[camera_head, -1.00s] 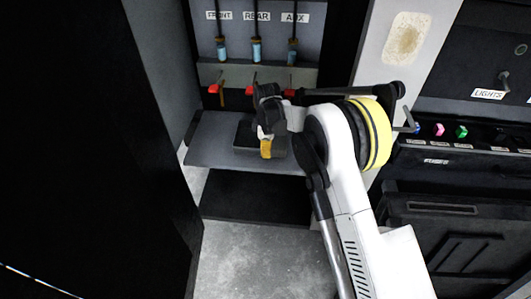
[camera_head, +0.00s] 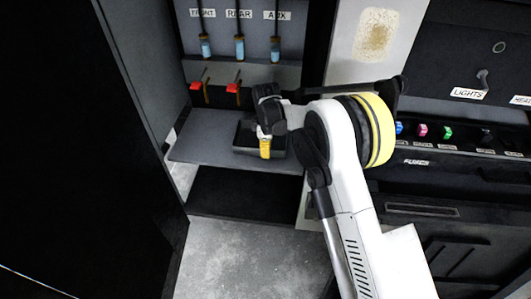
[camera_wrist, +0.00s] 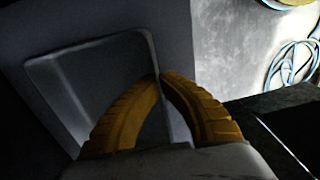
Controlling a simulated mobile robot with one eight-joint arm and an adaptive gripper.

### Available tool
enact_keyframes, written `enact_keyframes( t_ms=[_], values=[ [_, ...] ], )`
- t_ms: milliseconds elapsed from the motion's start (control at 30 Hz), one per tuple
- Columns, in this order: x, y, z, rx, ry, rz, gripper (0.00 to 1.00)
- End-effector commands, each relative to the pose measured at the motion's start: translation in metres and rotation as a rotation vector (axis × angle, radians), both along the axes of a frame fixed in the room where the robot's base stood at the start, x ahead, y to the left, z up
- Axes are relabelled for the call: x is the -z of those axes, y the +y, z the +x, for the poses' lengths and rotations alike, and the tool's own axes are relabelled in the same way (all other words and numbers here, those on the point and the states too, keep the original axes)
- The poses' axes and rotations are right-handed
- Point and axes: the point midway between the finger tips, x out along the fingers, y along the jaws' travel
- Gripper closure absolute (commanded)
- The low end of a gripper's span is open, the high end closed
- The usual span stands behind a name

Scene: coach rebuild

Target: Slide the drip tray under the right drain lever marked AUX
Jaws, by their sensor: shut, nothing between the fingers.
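The drip tray (camera_head: 243,135) is a small dark open box on the grey shelf under the drain levers. It stands below the REAR and AUX columns, partly covered by my gripper. The AUX label (camera_head: 277,15) is the rightmost of three. A blue-banded tube (camera_head: 275,49) hangs below it. The AUX lever itself is hidden behind my gripper and arm. My gripper (camera_head: 265,153), with yellow fingers, points down at the tray. In the wrist view my gripper (camera_wrist: 160,77) is shut and empty, its tips overlapping the tray's right side (camera_wrist: 154,48); contact is unclear.
Red levers under FRONT (camera_head: 197,86) and REAR (camera_head: 233,88) show left of my gripper. The shelf (camera_head: 195,148) is bare left of the tray. A pale panel (camera_head: 350,60) bounds the bay on the right; a dark wall stands left.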

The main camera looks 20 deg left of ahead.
Motion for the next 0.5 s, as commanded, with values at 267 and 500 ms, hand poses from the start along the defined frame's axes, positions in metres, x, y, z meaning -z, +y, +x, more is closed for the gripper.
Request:
enact_keyframes(
  t_ms=[267,500],
  values=[
    [-0.0004,-0.0044,0.0037,0.008,-0.001,-0.001,0.69],
    [-0.0009,-0.0044,0.0039,0.008,-0.001,-0.001,0.69]
  ],
)
